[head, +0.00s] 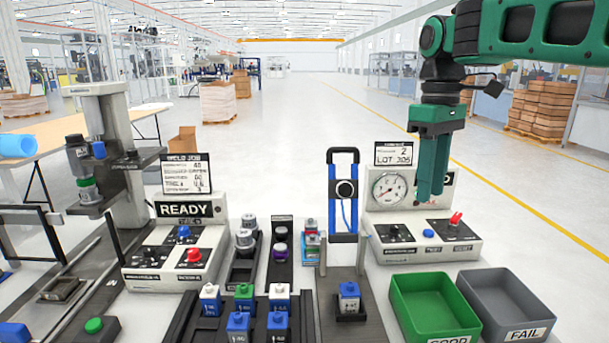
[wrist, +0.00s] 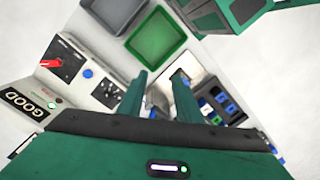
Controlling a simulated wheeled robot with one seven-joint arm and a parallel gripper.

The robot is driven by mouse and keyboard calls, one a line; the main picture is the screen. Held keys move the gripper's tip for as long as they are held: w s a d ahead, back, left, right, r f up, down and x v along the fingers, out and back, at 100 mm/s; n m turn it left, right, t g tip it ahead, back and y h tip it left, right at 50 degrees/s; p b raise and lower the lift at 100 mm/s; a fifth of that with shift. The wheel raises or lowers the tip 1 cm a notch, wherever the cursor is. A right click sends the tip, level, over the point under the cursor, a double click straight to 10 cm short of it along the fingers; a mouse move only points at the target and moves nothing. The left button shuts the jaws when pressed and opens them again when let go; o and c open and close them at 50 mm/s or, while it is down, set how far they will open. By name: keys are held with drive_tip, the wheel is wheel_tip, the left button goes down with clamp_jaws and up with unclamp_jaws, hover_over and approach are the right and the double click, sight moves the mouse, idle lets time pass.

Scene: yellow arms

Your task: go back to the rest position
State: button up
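My gripper (head: 431,192) is green and hangs pointing down at the right of the head view, in front of the gauge station. In the wrist view its two fingers (wrist: 160,82) stand apart with nothing between them. It is open, empty and clear of the table. My green arm reaches in from the upper right in the head view.
The gauge station (head: 402,252) and the green GOOD bin (head: 433,331) and grey FAIL bin (head: 530,335) stand at the right. A blue-and-white block (head: 348,297) sits on a fixture at the centre. The READY panel (head: 150,270) and a press (head: 120,165) are at the left.

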drive_tip(key=s+d+f+m, duration=0.7)
drive_tip(key=s+f, duration=0.3)
drive_tip(key=s, duration=0.3)
drive_tip(key=s+d+f+m, duration=0.7)
drive_tip(key=s+d+f, duration=0.3)
drive_tip(key=s, duration=0.3)
drive_tip(key=shift+f+t, duration=0.4)
drive_tip(key=shift+f, duration=0.4)
drive_tip(key=shift+w+f, duration=0.2)
drive_tip(key=shift+w, duration=0.5)
